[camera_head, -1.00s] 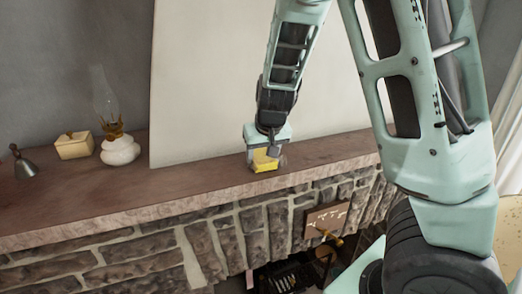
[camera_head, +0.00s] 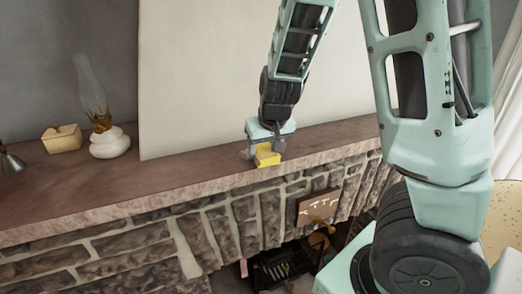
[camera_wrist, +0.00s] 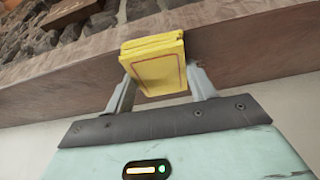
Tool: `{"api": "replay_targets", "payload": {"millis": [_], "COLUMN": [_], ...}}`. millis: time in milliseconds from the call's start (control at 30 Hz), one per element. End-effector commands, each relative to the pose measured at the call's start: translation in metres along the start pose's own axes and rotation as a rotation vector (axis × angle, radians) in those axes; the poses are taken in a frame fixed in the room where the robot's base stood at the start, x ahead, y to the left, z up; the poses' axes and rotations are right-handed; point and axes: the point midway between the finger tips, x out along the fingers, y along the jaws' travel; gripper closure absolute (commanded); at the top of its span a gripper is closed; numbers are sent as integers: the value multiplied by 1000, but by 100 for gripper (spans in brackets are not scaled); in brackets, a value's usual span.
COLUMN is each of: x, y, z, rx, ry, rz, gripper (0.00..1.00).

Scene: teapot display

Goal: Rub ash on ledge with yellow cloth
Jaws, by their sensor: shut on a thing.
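The yellow cloth (camera_head: 267,159) is folded into a small block. My gripper (camera_head: 265,150) is shut on it and points down at the ledge (camera_head: 195,180), a reddish-brown stone shelf above the fireplace. The cloth is at the ledge's top near its front edge; I cannot tell whether it touches. In the wrist view, the cloth (camera_wrist: 155,65) sits between the two fingers of my gripper (camera_wrist: 163,85), with the ledge (camera_wrist: 235,50) behind it. No ash can be made out; the gripper and cloth may hide it.
A large pale panel (camera_head: 210,80) leans on the wall behind my gripper. An oil lamp (camera_head: 108,140), a small cream box (camera_head: 62,139) and a grey metal object (camera_head: 10,162) stand on the ledge at left. A stretch of ledge between lamp and gripper is clear.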

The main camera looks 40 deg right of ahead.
Motion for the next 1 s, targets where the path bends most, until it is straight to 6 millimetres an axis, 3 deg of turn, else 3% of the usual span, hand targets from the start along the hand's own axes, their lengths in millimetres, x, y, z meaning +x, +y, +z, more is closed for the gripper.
{"api": "replay_targets", "payload": {"millis": [1000], "x": [28], "y": [-2], "z": [-61], "rx": [1], "ry": [0], "rz": [2], "gripper": [63]}}
